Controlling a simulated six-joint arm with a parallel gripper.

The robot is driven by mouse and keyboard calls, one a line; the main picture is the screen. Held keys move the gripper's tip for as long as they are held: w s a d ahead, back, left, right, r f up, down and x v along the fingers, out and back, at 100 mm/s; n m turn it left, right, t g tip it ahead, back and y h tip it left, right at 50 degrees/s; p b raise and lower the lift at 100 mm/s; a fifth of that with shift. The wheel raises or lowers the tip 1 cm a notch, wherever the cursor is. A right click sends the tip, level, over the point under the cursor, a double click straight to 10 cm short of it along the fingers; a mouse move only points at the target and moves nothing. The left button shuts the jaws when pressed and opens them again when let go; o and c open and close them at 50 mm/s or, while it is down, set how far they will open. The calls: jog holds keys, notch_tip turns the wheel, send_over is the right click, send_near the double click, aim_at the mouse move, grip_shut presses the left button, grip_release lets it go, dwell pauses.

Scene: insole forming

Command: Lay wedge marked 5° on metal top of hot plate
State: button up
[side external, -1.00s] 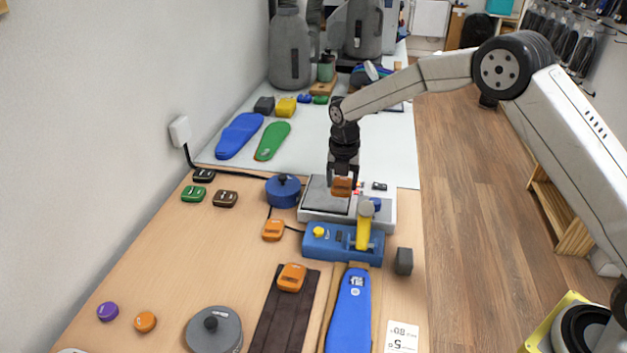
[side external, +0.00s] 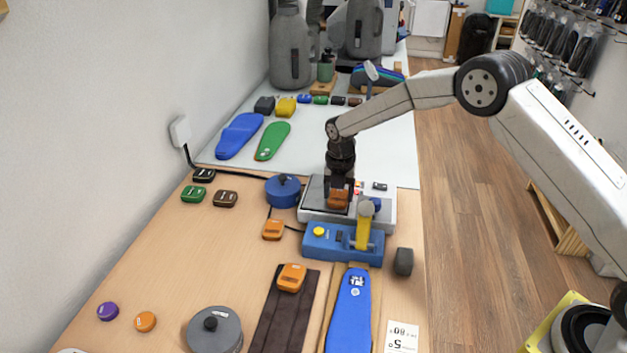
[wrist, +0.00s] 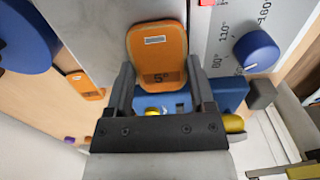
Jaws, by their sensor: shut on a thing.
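The orange wedge marked 5° (wrist: 158,57) is between the fingers of my gripper (wrist: 160,88) in the wrist view. In the side view my gripper (side external: 339,188) is shut on this wedge (side external: 338,199), low at the hot plate. The hot plate (side external: 381,215) has a grey metal top (side external: 314,191); its temperature dial and scale (wrist: 256,51) show in the wrist view. The wedge is over the metal top, at or very close to its surface; I cannot tell whether it touches. My gripper hides part of the wedge and top.
A blue lidded pot (side external: 283,191) stands left of the hot plate. A blue device with a yellow lever (side external: 320,243) is in front. Other orange wedges lie on the table (side external: 273,229) and on a dark strip (side external: 291,277). A dark grey block (side external: 403,261) stands at right.

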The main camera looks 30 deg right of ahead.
aim_at(343, 199)
jog(key=shift+f, duration=0.2)
jog(key=o, duration=1.3)
jog(key=shift+c, duration=0.2)
jog(key=shift+r, duration=0.1)
notch_tip(343, 199, up, 12)
jog(key=shift+r, duration=0.1)
jog(key=s+d+f+m+t, duration=0.1)
jog(key=s+m, duration=1.2)
jog(key=s, duration=0.1)
jog(key=s+d+f+m+t, duration=0.1)
jog(key=s+d+f+m, duration=0.1)
jog(key=s+m, duration=1.2)
jog(key=shift+d+t, duration=0.2)
jog(key=shift+t, duration=0.1)
